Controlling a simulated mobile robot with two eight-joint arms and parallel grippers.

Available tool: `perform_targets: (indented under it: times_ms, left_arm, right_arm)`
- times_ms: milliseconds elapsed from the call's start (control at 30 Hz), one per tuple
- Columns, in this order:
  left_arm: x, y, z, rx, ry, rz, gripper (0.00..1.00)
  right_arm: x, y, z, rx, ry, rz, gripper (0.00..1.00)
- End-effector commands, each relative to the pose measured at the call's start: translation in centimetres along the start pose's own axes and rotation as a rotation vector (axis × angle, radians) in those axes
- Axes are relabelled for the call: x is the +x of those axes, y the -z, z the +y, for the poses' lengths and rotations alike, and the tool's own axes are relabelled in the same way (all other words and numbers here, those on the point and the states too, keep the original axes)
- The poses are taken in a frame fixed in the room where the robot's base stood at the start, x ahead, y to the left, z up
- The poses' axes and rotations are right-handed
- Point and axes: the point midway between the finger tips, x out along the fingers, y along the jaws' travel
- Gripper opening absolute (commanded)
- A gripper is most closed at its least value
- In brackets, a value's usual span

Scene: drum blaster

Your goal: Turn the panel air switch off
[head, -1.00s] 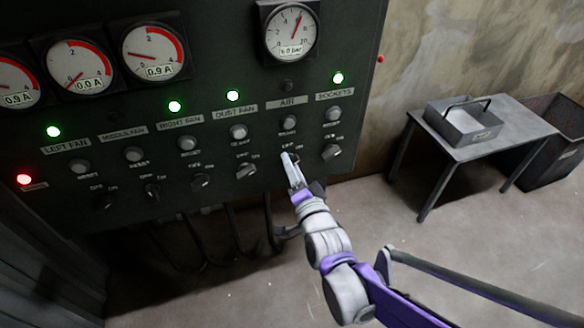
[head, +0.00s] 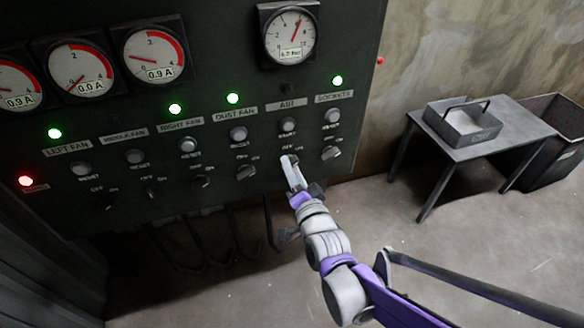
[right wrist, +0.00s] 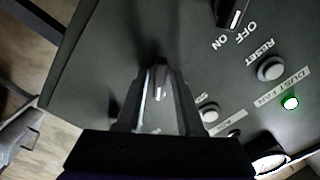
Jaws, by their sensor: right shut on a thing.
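The air switch shows in the right wrist view as a small knob (right wrist: 160,84) between the fingertips of my right gripper (right wrist: 158,78). In the head view my right gripper (head: 289,160) is at the panel (head: 230,60), below the AIR label (head: 287,104), and mostly hides the switch. The gripper is shut on the knob. The lamp (head: 287,87) above the AIR label is dark. The pressure gauge (head: 290,34) above it has its needle up and to the right. My left gripper is not in view.
The dust fan switch (head: 245,172) and sockets switch (head: 330,153) flank my right gripper closely. Green lamps (head: 337,80) are lit over several other columns. A grey table (head: 500,135) with a metal tray (head: 462,122) stands right, beside a dark bin (head: 556,165). The floor between is clear.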

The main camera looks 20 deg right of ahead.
Motion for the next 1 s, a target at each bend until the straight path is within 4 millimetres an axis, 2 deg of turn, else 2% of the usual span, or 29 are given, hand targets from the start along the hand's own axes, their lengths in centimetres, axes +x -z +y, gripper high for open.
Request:
perform_targets:
  times_ms: [700,1000]
  left_arm:
    - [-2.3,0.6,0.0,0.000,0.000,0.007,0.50]
    - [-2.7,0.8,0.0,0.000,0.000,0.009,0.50]
  right_arm:
    - [0.0,0.0,0.0,-0.638,-0.001,-0.001,0.00]
    - [0.0,0.0,0.1,-0.840,-0.001,-0.002,0.00]
